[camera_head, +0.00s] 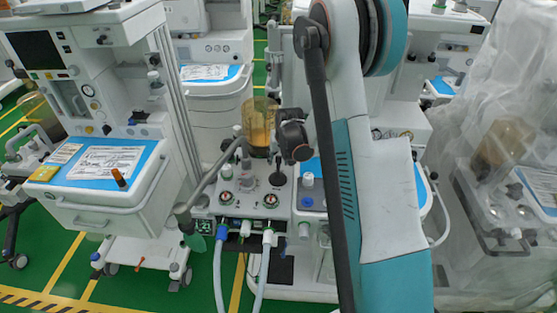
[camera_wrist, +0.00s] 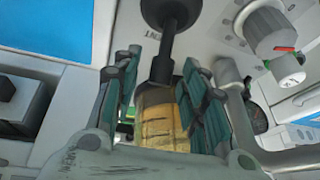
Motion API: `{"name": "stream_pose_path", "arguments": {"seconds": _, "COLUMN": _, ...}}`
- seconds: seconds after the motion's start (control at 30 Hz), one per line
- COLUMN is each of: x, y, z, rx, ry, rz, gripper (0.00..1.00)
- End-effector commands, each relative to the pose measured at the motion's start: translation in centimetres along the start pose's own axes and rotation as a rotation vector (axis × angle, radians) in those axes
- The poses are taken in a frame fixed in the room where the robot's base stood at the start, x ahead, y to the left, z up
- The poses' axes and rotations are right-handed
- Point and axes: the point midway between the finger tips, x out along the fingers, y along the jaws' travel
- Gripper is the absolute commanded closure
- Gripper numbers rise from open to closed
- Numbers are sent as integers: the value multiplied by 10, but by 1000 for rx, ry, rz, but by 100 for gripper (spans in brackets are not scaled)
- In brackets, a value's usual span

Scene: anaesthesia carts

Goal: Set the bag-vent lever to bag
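The bag-vent lever (camera_wrist: 168,45) is a black stem rising from a round black base, with VENT lettering on the light panel beside it in the wrist view. In the head view the lever (camera_head: 277,178) stands on the front panel of the middle machine, below the amber canister. My gripper (camera_wrist: 161,72) has its two green-padded fingers apart, one on each side of the lever's free end. A gap shows between the lever and the fingers, and I see no clear contact. In the head view my arm hides much of this area, and the fingertips are not clear.
The amber canister (camera_head: 258,122) stands just behind the panel. A grey valve knob (camera_wrist: 265,28) is close to the right finger in the wrist view. Gauges (camera_head: 226,198) and hoses (camera_head: 221,262) are at the panel's left and front. A cart (camera_head: 105,205) stands left.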

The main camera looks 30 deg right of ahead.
Motion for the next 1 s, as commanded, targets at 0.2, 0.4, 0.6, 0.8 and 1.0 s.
{"name": "stream_pose_path", "arguments": {"seconds": 0.2, "x": 11, "y": 0, "z": 0, "rx": 0, "ry": 0, "rz": 0, "gripper": 60}}
{"name": "stream_pose_path", "arguments": {"seconds": 0.4, "x": 11, "y": 0, "z": 0, "rx": 0, "ry": 0, "rz": 0, "gripper": 60}}
{"name": "stream_pose_path", "arguments": {"seconds": 0.6, "x": 11, "y": 0, "z": 0, "rx": 0, "ry": 0, "rz": 0, "gripper": 97}}
{"name": "stream_pose_path", "arguments": {"seconds": 0.8, "x": 11, "y": 0, "z": 0, "rx": 0, "ry": 1, "rz": 0, "gripper": 100}}
{"name": "stream_pose_path", "arguments": {"seconds": 1.0, "x": 15, "y": -5, "z": -9, "rx": -6, "ry": 30, "rz": 4, "gripper": 100}}
